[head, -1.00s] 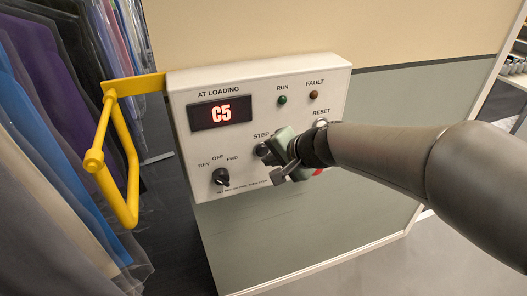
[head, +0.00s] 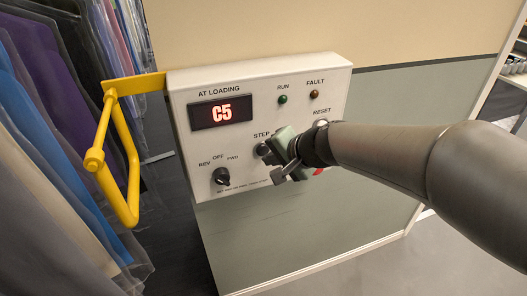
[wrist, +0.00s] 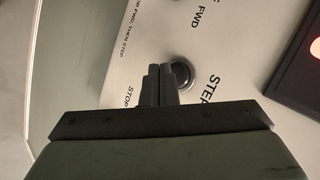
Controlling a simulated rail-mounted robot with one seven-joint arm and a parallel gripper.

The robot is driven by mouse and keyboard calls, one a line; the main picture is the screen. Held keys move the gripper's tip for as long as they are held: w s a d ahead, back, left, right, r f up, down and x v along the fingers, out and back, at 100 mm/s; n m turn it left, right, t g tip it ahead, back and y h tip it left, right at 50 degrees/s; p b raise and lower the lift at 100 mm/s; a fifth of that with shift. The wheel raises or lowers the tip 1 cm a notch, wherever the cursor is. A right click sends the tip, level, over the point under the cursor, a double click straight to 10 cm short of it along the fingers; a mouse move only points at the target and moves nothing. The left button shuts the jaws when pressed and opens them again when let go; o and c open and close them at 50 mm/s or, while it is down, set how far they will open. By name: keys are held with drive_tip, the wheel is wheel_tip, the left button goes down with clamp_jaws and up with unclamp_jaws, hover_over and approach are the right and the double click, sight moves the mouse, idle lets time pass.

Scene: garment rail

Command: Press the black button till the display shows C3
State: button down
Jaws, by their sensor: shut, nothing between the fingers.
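The control panel (head: 185,135) has a display (head: 222,112) reading C5 in red. The black button (head: 262,149) labelled STEP sits below the display, to its right. It also shows in the wrist view (wrist: 183,74) as a dark round button in a ring. My gripper (wrist: 158,71) is shut and empty, its fingertips at the button's edge and partly covering it in the wrist view. I cannot tell whether they touch it. In the head view the gripper body hides the panel's lower right part.
A black selector knob (head: 221,176) marked REV, OFF, FWD is at the lower left. A green RUN lamp (head: 283,99) and a brown FAULT lamp (head: 314,95) are above. A yellow rail guard (head: 131,165) and bagged garments (head: 50,120) stand at left.

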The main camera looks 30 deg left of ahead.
idle(0.8)
drive_tip(key=shift+w+a, duration=0.25)
drive_tip(key=shift+a, duration=0.1)
